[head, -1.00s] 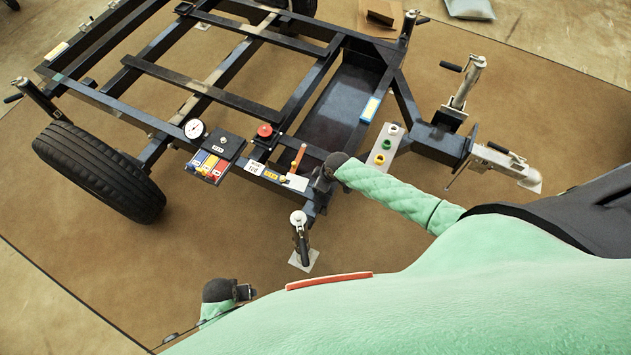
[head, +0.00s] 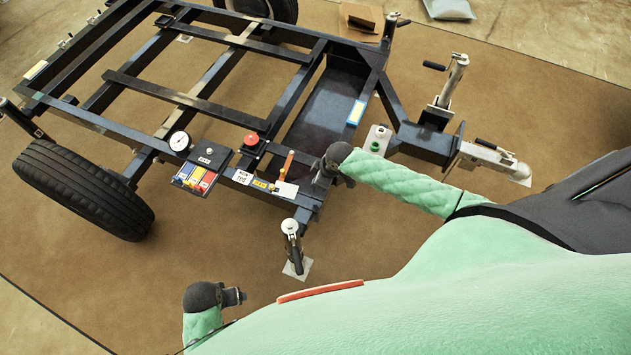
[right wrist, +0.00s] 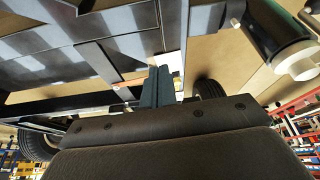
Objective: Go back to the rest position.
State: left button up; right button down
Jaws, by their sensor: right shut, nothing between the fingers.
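My right gripper (head: 320,174) is beside the near corner of the dark trailer frame (head: 183,100), by the orange-handled lever (head: 288,163). Whether it touches the frame is unclear. In the right wrist view its fingers (right wrist: 158,86) are together and empty, below the frame's bars. My left gripper (head: 238,296) is low in the head view, over the brown mat, clear of the frame. Its fingers are too small to tell whether they are open.
A gauge (head: 180,141), coloured switches (head: 196,179) and a red button (head: 251,140) sit along the near beam. A jack stand (head: 292,243) stands below the corner. A tyre (head: 80,190) is at left, the hitch (head: 495,160) at right. The mat (head: 130,290) is open at lower left.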

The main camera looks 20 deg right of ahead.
dwell(0.5)
notch_tip(320, 180, up, 6)
jog(key=w+d+m+t+h, duration=0.1)
jog(key=w+d+m+h, duration=0.1)
jog(key=w+h, duration=0.1)
jog(key=s+a+r+m, duration=0.2)
jog(key=s+a+r, duration=0.1)
jog(key=s, duration=0.1)
jog(key=s+a+f+m+g, duration=0.1)
jog(key=s+a+f, duration=0.1)
jog(key=s, duration=0.6)
jog(key=s+a+f+m, duration=0.1)
jog(key=s+f, duration=0.3)
jog(key=s, duration=0.5)
jog(key=s+a+f+m+g, duration=0.1)
jog(key=s+a+f, duration=0.1)
jog(key=s, duration=0.6)
jog(key=shift+s+a+f+m+g+y, duration=0.15)
jog(key=shift+a+f+m+g+y, duration=0.2)
jog(key=shift+a, duration=0.25)
